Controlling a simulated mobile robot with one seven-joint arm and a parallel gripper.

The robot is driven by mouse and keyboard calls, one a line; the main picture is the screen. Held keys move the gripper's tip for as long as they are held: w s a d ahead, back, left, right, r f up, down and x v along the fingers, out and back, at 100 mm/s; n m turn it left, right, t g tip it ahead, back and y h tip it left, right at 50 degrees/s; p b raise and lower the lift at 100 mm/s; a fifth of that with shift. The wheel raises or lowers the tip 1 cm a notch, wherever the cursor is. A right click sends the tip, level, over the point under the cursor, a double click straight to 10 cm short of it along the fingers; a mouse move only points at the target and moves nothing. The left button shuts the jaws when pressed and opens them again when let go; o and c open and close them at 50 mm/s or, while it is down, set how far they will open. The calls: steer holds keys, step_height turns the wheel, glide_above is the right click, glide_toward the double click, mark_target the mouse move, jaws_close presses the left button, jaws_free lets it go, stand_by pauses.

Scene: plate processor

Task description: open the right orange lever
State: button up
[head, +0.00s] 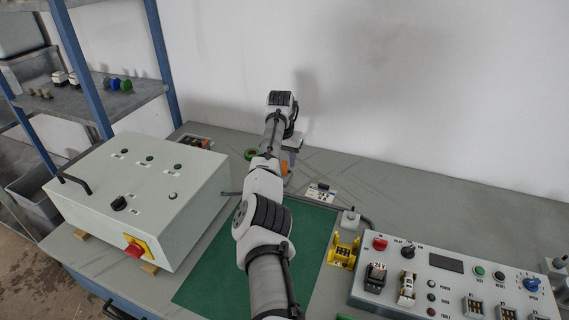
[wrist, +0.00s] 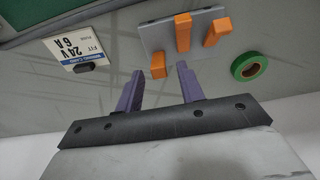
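In the wrist view a grey plate (wrist: 165,37) carries three orange levers. The left one (wrist: 158,65) sits at the plate's near edge, the middle one (wrist: 183,32) stands up, and the right one (wrist: 216,32) slants. My gripper (wrist: 161,72) is open, its two purple fingers apart and empty. In the picture the left lever shows between the fingertips; I cannot tell whether anything touches. The wrist view is turned about against the head view, so sides swap. In the head view my arm hides most of the plate; only a bit of orange (head: 284,168) shows.
A green tape roll (wrist: 249,67) lies beside the plate, and a label marked 24V 6A (wrist: 78,47) on the other side. A control box (head: 140,190) stands left, a button panel (head: 450,280) right. A green mat (head: 215,270) lies in front; the wall is behind.

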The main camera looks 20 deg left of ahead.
step_height(320, 180, up, 12)
steer(key=s+b, duration=0.1)
steer(key=b, duration=0.1)
steer(key=shift+s, duration=0.35)
steer(key=shift+f, duration=0.2)
